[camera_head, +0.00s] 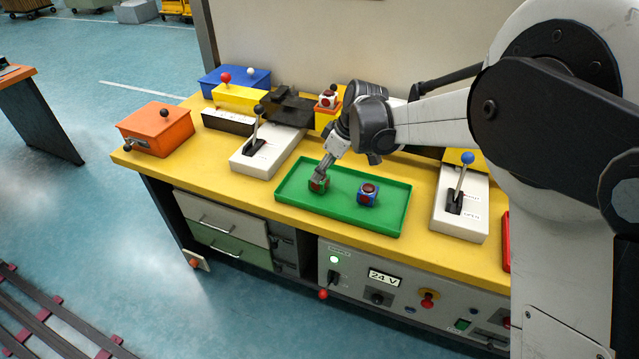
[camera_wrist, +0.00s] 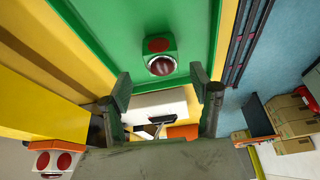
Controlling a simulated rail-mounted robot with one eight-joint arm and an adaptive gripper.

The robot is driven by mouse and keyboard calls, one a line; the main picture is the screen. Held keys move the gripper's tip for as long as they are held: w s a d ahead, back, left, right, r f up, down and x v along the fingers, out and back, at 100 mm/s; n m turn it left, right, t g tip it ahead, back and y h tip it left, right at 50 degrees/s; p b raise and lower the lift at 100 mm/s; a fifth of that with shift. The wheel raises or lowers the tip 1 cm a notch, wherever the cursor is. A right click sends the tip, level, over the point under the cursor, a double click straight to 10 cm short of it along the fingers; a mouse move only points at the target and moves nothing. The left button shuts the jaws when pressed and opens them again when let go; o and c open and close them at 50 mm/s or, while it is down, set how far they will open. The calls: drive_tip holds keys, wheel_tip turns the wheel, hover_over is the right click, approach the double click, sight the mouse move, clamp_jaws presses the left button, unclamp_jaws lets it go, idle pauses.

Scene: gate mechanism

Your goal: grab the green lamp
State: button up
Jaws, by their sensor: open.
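The green lamp (camera_head: 318,185) is a small green cube with red round faces, standing at the left part of the green tray (camera_head: 289,193). In the wrist view the green lamp (camera_wrist: 159,57) shows centred between the two fingers, a little past their tips, with a gap on both sides. My gripper (camera_head: 323,172) is open and points down at the lamp, partly covering it in the head view. Its fingers also show in the wrist view (camera_wrist: 160,82). I cannot tell exactly how far the tips are above the lamp.
A blue lamp (camera_head: 367,194) with a red top stands in the tray to the right. Lever boxes stand left (camera_head: 266,150) and right (camera_head: 461,204) of the tray. A white lamp (camera_head: 328,99) sits behind on a block. An orange box (camera_head: 156,129) is at the left of the yellow table.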

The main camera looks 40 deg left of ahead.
drive_tip(key=shift+s+x, duration=0.2)
drive_tip(key=shift+x, duration=2.5)
drive_tip(key=shift+r, duration=0.1)
drive_tip(key=shift+c, duration=0.3)
drive_tip(key=c, duration=1.3)
